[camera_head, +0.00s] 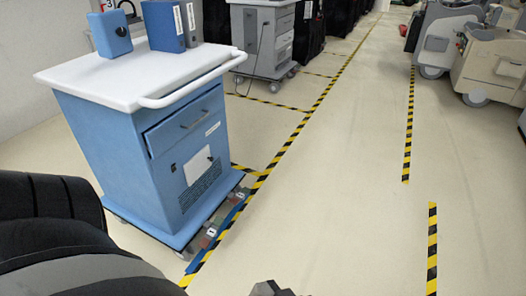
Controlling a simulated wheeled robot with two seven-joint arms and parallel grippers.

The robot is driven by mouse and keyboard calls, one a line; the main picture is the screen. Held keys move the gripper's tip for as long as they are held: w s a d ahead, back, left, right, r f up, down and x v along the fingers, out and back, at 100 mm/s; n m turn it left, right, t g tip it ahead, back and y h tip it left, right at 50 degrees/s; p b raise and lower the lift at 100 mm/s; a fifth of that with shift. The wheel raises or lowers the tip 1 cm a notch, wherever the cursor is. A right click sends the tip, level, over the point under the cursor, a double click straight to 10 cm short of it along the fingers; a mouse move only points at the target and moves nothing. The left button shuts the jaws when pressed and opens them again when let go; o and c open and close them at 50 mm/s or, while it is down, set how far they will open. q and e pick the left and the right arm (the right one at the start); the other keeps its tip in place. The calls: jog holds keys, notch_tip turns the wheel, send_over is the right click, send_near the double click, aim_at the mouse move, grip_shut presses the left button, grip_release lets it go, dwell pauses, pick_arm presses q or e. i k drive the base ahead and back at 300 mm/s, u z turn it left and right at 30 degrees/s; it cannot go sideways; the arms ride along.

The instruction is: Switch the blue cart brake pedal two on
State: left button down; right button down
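The blue cart (135,135) stands upright at the left, with a white top, a push handle, a drawer and a lower door. Along its base on the right side are two small brake pedals with white labels. The nearer pedal (209,233) is by the cart's front corner, and the farther pedal (239,195) is further back on the same edge. They are too small to tell whether either is pressed. My dark arm covers the lower left corner. A small dark grey part of mine shows at the bottom middle edge. No gripper fingers can be made out.
A blue box (110,34) and blue binders (164,26) stand on the cart. A grey cart (262,40) is behind it. Yellow-black floor tape (318,103) runs beside the blue cart. Beige machines (491,65) stand at the far right. The middle floor is clear.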

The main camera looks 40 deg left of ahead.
aim_at(245, 191)
jog(key=u, duration=0.15)
jog(key=i, duration=0.65)
jog(key=u, duration=0.8)
jog(key=i, duration=1.75)
jog(key=u, duration=1.95)
jog(key=i, duration=0.5)
jog(key=u, duration=0.6)
